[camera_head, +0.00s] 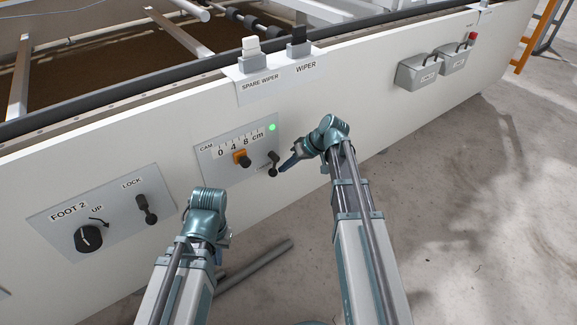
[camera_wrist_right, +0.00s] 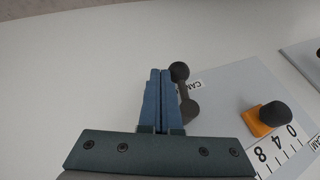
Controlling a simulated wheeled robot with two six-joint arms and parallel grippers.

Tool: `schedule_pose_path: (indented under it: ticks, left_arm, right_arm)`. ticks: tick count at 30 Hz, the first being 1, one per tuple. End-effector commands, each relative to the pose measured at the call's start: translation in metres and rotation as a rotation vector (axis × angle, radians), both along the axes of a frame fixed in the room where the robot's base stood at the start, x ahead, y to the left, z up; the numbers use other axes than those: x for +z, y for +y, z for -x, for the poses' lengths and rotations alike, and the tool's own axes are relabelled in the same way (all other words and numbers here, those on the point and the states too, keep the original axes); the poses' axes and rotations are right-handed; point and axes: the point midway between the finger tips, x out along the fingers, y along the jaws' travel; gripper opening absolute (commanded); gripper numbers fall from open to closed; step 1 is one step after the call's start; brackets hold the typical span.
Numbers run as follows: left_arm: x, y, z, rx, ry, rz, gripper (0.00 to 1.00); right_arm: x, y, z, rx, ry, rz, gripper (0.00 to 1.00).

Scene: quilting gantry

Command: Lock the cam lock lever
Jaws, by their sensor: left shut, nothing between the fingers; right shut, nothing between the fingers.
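The cam lock lever (camera_head: 273,164) is a short dark lever with a ball end, on the right of the grey CAM panel (camera_head: 210,172). Its ball end hangs downward in the head view. The lever also shows in the right wrist view (camera_wrist_right: 184,90), just right of the fingers. My right gripper (camera_head: 284,168) is shut and empty beside the lever; its blue fingers (camera_wrist_right: 160,74) are together and partly overlap the lever in the wrist view. Whether they touch is unclear. My left gripper (camera_head: 225,240) is mostly hidden behind its own wrist, below the CAM panel.
The CAM panel has an orange slider with a black knob (camera_head: 243,159) and a lit green lamp (camera_head: 272,127). To the left is the FOOT 2 panel with a dial (camera_head: 88,238) and LOCK lever (camera_head: 147,208). Wipers (camera_head: 299,47) sit above. Open floor lies right.

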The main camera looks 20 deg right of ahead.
Motion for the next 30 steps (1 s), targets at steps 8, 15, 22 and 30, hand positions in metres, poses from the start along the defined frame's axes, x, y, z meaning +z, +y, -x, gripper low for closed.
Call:
schedule_pose_path:
  ticks: [8, 15, 22, 30]
  left_arm:
    - [-0.002, 0.000, 0.000, 0.000, 0.000, 0.000, 0.00]
    - [-0.011, 0.000, 0.000, 0.002, 0.000, 0.000, 0.00]
    - [-0.032, 0.000, 0.000, 0.003, -0.001, 0.000, 0.00]
    - [-0.038, 0.000, 0.000, 0.003, -0.002, 0.001, 0.00]
  right_arm:
    - [-0.001, 0.000, 0.000, 0.000, 0.005, -0.011, 0.00]
    - [-0.004, 0.002, 0.000, -0.001, 0.027, -0.071, 0.00]
    - [-0.011, 0.005, 0.001, -0.002, 0.070, -0.189, 0.00]
    - [-0.008, 0.017, 0.007, 0.001, 0.095, -0.261, 0.00]
